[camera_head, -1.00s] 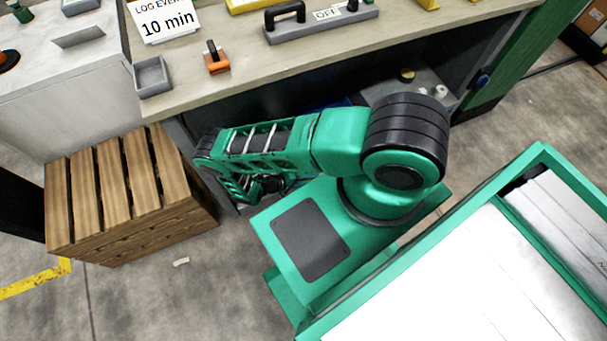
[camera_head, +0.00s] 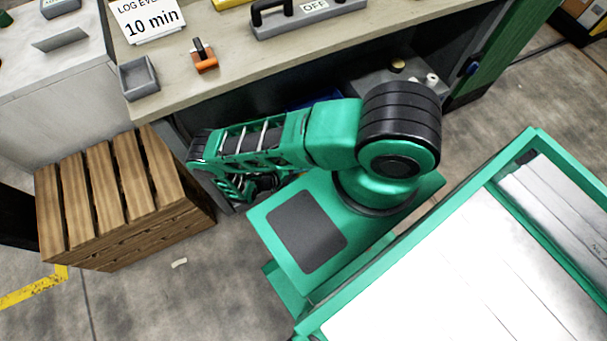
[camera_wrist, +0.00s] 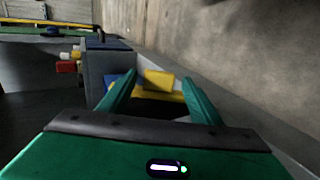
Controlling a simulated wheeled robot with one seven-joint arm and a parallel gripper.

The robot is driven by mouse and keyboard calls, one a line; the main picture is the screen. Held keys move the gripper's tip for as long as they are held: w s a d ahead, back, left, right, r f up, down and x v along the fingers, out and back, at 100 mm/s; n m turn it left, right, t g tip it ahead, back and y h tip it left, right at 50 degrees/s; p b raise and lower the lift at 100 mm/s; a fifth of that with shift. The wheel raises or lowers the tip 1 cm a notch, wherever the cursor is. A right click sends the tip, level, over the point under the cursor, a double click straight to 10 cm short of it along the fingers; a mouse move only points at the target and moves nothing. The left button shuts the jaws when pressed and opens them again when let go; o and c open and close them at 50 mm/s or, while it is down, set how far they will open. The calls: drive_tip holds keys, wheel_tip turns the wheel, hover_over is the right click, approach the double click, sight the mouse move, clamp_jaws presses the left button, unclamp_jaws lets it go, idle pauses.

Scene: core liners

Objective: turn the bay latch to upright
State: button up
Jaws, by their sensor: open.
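My gripper (camera_wrist: 159,78) shows in the wrist view with its two green fingers apart and nothing between the tips. Beyond them are yellow blocks (camera_wrist: 158,80) and a grey bin wall (camera_wrist: 98,68). In the head view my arm folds down to the left in front of the bench, and my gripper is hidden. I cannot clearly make out the bay latch. A small dark blue knob (camera_head: 472,68) on the green bench end at the upper right may be it, but its turn cannot be read.
The bench top (camera_head: 340,45) carries a grey tray (camera_head: 138,88), an orange-based switch (camera_head: 204,62) and a grey panel marked OFF (camera_head: 310,18). A slatted wooden crate (camera_head: 122,200) stands at the left. The floor (camera_head: 170,300) in front is mostly clear.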

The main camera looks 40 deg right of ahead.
drive_tip(key=v, duration=1)
drive_tip(key=shift+a, duration=0.3)
drive_tip(key=shift+r, duration=0.1)
